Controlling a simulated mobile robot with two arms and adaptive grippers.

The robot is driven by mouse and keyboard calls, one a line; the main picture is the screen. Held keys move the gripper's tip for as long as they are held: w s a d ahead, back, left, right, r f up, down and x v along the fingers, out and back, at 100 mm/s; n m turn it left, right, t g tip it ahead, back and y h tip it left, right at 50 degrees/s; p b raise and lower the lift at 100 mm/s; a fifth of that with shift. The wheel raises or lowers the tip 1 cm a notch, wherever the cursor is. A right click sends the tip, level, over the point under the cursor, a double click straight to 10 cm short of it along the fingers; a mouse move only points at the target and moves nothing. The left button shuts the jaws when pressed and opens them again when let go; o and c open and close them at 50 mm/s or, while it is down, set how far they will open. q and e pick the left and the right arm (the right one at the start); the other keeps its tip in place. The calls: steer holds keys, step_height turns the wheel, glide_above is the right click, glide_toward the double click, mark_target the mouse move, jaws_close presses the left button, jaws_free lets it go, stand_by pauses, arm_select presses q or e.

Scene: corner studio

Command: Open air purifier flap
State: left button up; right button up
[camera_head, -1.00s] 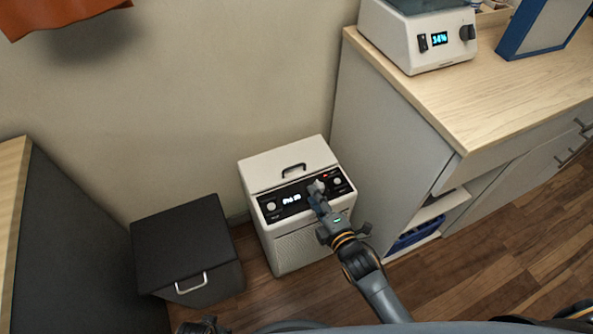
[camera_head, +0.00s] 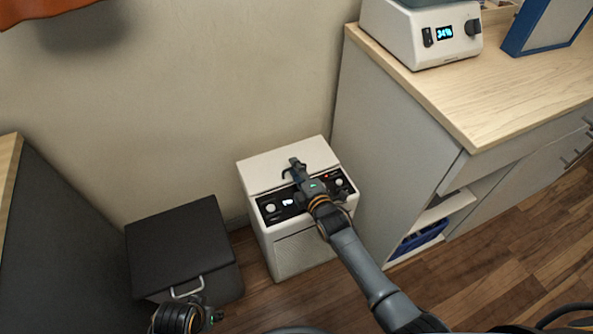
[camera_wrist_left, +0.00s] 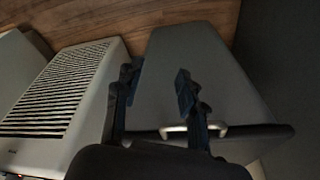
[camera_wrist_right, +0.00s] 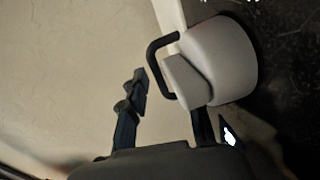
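The air purifier (camera_head: 305,253) is a white box on the floor against the wall. Its top flap (camera_head: 262,171) lies flat and shut, and a dark control panel with knobs and a lit display (camera_head: 288,202) is in front of it. My right gripper (camera_head: 296,165) reaches over the panel to the flap's black handle. In the right wrist view the handle (camera_wrist_right: 155,65) is just beyond the spread fingers, and a pale knob (camera_wrist_right: 228,62) hides one fingertip. My left gripper (camera_wrist_left: 157,85) is open and empty above the dark bin (camera_wrist_left: 220,75).
The dark bin with a metal handle (camera_head: 188,289) stands left of the purifier. A cabinet with a wooden top (camera_head: 480,105) stands close on the right, with a white device (camera_head: 415,40) on it. Wooden floor is free at front right.

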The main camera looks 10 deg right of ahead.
jaws_close()
